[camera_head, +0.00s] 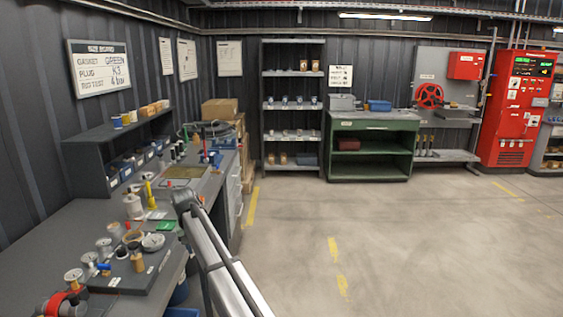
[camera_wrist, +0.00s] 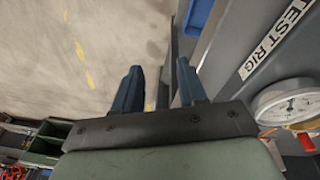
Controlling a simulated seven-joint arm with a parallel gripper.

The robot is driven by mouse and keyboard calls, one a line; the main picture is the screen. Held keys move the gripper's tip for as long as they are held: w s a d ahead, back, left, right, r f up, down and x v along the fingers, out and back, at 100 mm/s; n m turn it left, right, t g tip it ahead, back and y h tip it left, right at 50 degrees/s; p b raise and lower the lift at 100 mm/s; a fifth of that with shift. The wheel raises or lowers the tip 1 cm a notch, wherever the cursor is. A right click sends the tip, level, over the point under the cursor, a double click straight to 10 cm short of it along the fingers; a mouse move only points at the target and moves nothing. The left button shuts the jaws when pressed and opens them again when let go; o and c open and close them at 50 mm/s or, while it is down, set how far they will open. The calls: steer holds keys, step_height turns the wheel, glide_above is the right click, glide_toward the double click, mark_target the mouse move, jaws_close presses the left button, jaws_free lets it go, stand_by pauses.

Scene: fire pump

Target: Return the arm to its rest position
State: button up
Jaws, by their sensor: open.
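My gripper (camera_wrist: 158,84) shows in the wrist view with its two blue fingers apart and nothing between them. Beyond the fingers lie the concrete floor and the edge of the bench. In the head view my arm rises from the bottom edge, and its far end is beside the front edge of the workbench (camera_head: 60,225). The fingers cannot be made out there. The grey test rig plate (camera_wrist: 235,35), marked TEST RIG, and a round dial gauge (camera_wrist: 288,102) are at the right of the wrist view, apart from the fingers.
On the bench, the rig base (camera_head: 125,276) carries several fittings, and a red part (camera_head: 62,303) is at the near left. A blue bin (camera_wrist: 197,16) is by the bench edge. A green cabinet (camera_head: 371,126) stands at the back. The floor (camera_head: 420,240) at right is clear.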

steer(key=s+d+f+m+g+h, duration=0.1)
steer(key=s+d+f, duration=0.2)
steer(key=d+f, duration=0.7)
steer(key=s+d+f+g, duration=0.1)
steer(key=s+d+f, duration=0.2)
steer(key=d+f, duration=0.65)
steer(key=s+d+f+g, duration=0.1)
steer(key=s+d+f, duration=0.5)
steer(key=f, duration=0.3)
steer(key=s+d+f+g, duration=0.1)
steer(key=s+d+f, duration=0.55)
steer(key=f, duration=0.25)
steer(key=s+d+f+m+g, duration=0.1)
steer(key=s+d+f, duration=0.35)
steer(key=s, duration=0.45)
steer(key=s+d+f+m+g, duration=0.1)
steer(key=s+d+f, duration=0.35)
steer(key=s, duration=0.35)
steer(key=s+d+f+g, duration=0.1)
steer(key=s+d, duration=0.2)
steer(key=s, duration=0.8)
steer(key=s+d+f+m+g+y, duration=0.1)
steer(key=s+d+g, duration=0.1)
steer(key=s, duration=0.9)
steer(key=shift+d+f, duration=0.3)
steer(key=shift+d, duration=0.1)
